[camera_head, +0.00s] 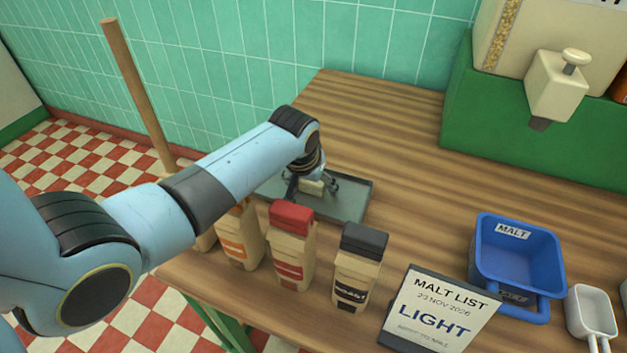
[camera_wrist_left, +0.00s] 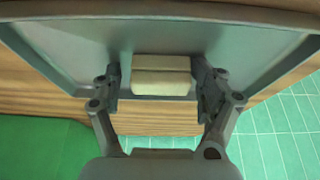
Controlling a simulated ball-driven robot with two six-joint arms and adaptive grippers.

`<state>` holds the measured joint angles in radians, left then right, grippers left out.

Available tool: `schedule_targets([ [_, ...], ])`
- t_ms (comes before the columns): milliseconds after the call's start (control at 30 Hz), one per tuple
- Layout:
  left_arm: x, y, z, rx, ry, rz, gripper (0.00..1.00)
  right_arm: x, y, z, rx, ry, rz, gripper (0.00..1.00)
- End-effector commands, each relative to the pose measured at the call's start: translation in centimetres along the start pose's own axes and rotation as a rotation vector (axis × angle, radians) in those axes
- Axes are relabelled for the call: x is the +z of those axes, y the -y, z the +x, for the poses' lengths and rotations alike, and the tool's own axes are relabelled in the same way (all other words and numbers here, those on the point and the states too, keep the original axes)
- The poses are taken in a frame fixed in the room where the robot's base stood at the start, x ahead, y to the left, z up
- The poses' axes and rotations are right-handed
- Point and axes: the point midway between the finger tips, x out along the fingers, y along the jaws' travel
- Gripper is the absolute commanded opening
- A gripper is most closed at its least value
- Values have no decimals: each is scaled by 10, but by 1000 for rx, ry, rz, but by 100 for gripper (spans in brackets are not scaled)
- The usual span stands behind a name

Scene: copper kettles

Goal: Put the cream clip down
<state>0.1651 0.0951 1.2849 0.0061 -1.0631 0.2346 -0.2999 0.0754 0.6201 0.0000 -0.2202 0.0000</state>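The cream clip (camera_head: 313,188) is a small pale block on the grey tray (camera_head: 350,203) at the left end of the wooden table. In the left wrist view the clip (camera_wrist_left: 161,76) lies between the two fingers of my left gripper (camera_wrist_left: 160,88). A gap shows on each side of the clip, so the fingers are open around it and do not grip it. In the head view my left gripper (camera_head: 312,184) points down over the tray, and its wrist partly hides the clip. My right gripper is not in view.
Several malt bags, one with a red top (camera_head: 292,245) and one with a black top (camera_head: 359,266), stand in front of the tray. The table's middle is clear.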

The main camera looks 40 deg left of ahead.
Motion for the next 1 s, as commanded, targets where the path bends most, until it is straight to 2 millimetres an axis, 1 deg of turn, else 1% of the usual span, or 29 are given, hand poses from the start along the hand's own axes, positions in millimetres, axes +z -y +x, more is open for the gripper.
schedule_targets([
  [33, 5, 1, 2, -2, 10, 0, 75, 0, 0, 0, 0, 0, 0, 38],
  [133, 4, 1, 0, -2, 9, 1, 75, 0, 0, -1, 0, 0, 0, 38],
  [267, -1, 1, -15, -1, 5, 1, 75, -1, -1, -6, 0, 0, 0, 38],
  [367, -2, 0, -37, -1, 2, 1, 75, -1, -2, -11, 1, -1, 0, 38],
  [500, -3, 0, -71, 0, 0, 2, 75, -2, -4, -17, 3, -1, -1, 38],
  [600, -4, 0, -93, 0, -1, 1, 75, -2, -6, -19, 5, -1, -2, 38],
  [700, -4, 0, -110, 0, -2, 1, 75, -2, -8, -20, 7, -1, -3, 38],
  [833, -4, 0, -124, -1, 0, 1, 75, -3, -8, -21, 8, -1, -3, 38],
  [1000, -4, 0, -129, -1, 1, 0, 75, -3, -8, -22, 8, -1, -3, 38],
])
